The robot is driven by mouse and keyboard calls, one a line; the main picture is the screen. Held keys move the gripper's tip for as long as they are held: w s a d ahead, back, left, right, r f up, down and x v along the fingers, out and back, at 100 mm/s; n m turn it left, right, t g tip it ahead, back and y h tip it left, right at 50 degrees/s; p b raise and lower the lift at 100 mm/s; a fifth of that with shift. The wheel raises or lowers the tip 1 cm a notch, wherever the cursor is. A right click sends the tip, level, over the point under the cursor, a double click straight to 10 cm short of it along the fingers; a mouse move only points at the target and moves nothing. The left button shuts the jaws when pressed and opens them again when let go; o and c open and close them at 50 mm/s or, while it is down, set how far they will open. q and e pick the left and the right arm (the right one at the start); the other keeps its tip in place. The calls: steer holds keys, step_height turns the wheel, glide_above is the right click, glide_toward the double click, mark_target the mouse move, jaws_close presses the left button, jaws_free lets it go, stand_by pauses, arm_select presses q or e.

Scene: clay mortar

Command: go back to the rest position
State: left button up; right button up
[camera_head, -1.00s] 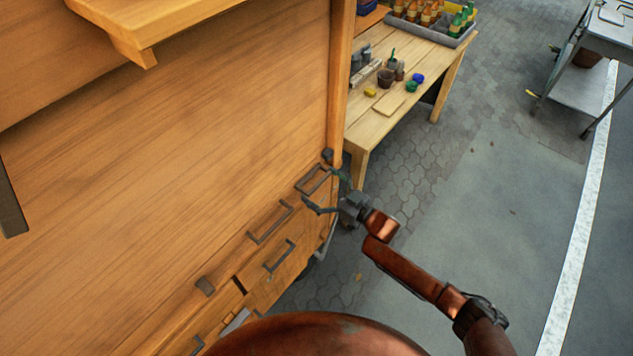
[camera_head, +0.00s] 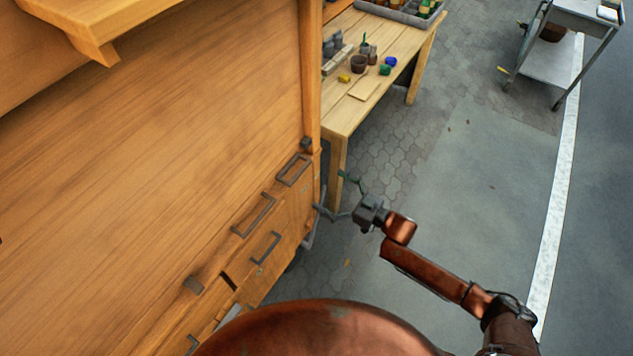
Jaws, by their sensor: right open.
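My right gripper (camera_head: 335,194) is open and empty. It points left, just to the right of the end of a wooden cabinet (camera_head: 190,150) with dark metal drawer handles. Its fingers are spread over the paved ground, close to the cabinet's corner; whether they touch it I cannot tell. My right arm (camera_head: 435,275) comes in from the lower right. My left gripper is out of view. Part of my own copper-coloured body fills the bottom middle.
A wooden table (camera_head: 343,117) with small pots, coloured jars and a grey crate (camera_head: 398,12) of bottles stands behind the cabinet's end. A grey metal cart (camera_head: 548,66) stands at the upper right. The pavement (camera_head: 480,190) right of my arm is clear.

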steer(key=shift+s+d, duration=0.25)
steer(key=shift+d, duration=0.1)
stand_by(0.3)
